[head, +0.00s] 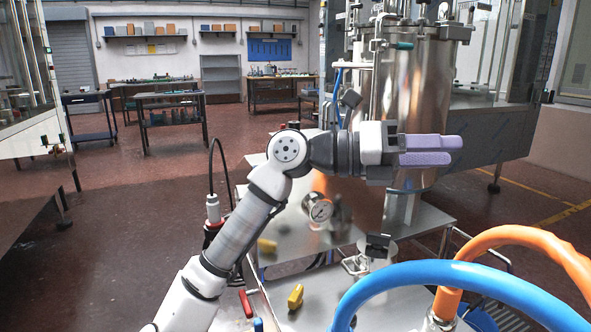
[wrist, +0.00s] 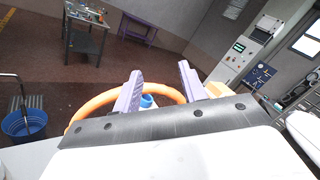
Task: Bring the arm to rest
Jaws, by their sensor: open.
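My gripper (head: 458,151) is at the end of my white and grey arm, held up in front of the steel tank (head: 424,95) in the head view. Its two purple fingers point to the right. In the wrist view my gripper (wrist: 159,84) shows its two fingers spread apart with nothing between them but the background. An orange hose (wrist: 90,108) and a bit of blue show behind and below the fingers there. No object is held.
A blue hose (head: 440,272) and an orange hose (head: 525,236) arch at the lower right. A pressure gauge (head: 320,210) and a yellow handle (head: 296,296) sit near my arm. Workbenches (head: 170,106) stand far back; open floor lies left. A blue bucket (wrist: 24,125) stands at left.

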